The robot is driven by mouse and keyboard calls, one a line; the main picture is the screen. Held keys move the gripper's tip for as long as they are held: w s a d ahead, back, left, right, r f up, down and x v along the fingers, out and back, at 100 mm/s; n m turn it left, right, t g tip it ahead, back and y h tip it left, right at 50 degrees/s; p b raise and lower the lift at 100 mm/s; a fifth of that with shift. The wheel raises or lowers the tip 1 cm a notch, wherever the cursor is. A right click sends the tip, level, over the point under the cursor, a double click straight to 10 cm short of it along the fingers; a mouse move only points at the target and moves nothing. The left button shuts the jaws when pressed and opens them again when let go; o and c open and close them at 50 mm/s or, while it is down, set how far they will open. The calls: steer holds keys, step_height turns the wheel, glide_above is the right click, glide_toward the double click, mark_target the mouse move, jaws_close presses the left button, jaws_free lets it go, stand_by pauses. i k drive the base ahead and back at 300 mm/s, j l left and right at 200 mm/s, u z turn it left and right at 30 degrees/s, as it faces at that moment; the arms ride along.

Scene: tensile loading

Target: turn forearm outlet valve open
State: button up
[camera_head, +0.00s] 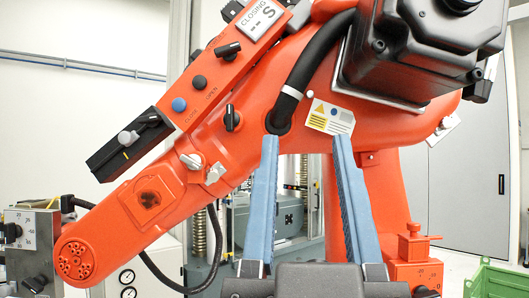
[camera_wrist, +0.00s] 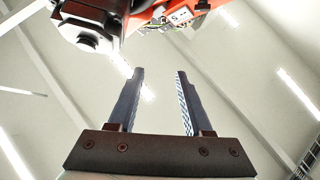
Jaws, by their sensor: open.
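An orange machine arm (camera_head: 200,130) slants across the head view and carries several small handles along its forearm. These include a black turn handle (camera_head: 232,117), a silver lever (camera_head: 192,161), a second silver fitting (camera_head: 215,174) and a grey knob (camera_head: 128,138) on a black block. I cannot tell which one is the outlet valve. My gripper (camera_head: 306,143) has two blue fingers pointing up, apart and empty. In the picture it is right of the forearm handles. In the wrist view my gripper (camera_wrist: 160,75) also shows nothing between its fingers.
A panel on the forearm carries a blue button (camera_head: 179,104), a black button (camera_head: 199,81) and a black handle (camera_head: 228,49). A black motor housing (camera_head: 430,45) juts out upper right. A black cable (camera_head: 318,60) runs near my fingertips. A green crate (camera_head: 498,281) stands lower right.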

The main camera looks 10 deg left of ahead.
mark_target(193, 161)
steer(key=i+l+u, duration=0.2)
steer(key=u, duration=0.25)
steer(key=i+l+u, duration=0.15)
steer(key=l+u, duration=0.3)
